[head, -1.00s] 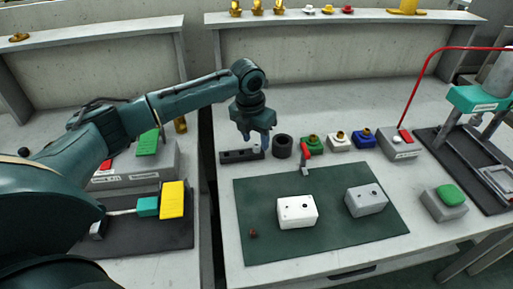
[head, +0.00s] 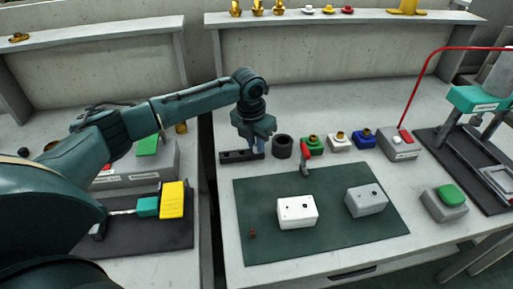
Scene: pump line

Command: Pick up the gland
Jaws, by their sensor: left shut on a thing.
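My left gripper (head: 257,146) is down at the right end of a low black block with holes (head: 235,157), on the far left part of the table. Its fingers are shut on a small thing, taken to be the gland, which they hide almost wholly. I cannot tell whether it still sits in the block. My right gripper is not in view.
A black ring (head: 282,147) stands close right of the gripper, then green (head: 311,145), white (head: 339,142) and blue (head: 363,138) blocks with brass tops. A red-handled part (head: 305,155) stands at the green mat's (head: 330,235) back edge. White (head: 297,212) and grey (head: 366,200) boxes are on the mat.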

